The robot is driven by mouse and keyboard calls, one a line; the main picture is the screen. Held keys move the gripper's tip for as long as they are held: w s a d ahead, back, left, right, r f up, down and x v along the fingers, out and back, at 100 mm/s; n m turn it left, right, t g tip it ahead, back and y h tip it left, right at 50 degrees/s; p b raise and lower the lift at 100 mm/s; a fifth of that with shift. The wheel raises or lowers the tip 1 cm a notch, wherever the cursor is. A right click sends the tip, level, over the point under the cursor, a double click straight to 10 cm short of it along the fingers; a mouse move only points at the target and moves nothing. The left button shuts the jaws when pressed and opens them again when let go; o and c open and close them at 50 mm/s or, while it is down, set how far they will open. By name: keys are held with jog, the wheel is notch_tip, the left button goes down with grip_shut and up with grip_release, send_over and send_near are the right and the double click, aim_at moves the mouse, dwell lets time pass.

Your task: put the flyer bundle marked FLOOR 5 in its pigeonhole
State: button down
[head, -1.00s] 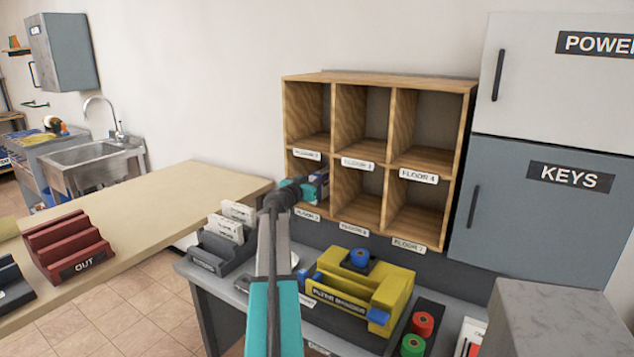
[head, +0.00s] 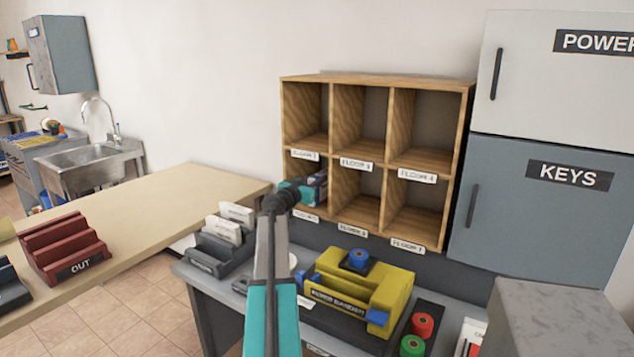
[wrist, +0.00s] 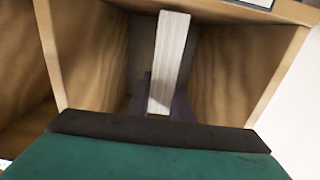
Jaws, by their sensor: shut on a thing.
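My gripper (wrist: 160,112) is shut on a pale flyer bundle (wrist: 168,62), seen edge-on between the dark fingers in the wrist view. The bundle stands roughly upright inside a wooden pigeonhole, with side walls apart from it on both sides. In the head view my gripper (head: 308,190) reaches into the bottom left pigeonhole of the wooden rack (head: 386,173). My arm hides part of that opening, and the label under it (head: 306,215) is too blurred to read surely. The marking on the held bundle is not visible.
The other pigeonholes look empty. Below the rack, a yellow bander (head: 390,293) and a dark holder with white bundles (head: 222,250) stand on the grey bench. Grey cabinets (head: 545,205) stand close on the right. A red OUT tray (head: 65,248) lies on the left counter.

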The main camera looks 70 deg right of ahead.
jog(key=shift+f+b, duration=0.2)
jog(key=shift+b, duration=0.3)
dwell(0.3)
jog(key=c, duration=1.5)
grip_release()
jog(key=shift+a, duration=0.1)
jog(key=shift+b+v, duration=1)
jog(key=shift+v, duration=5.85)
jog(key=shift+w+f, duration=0.1)
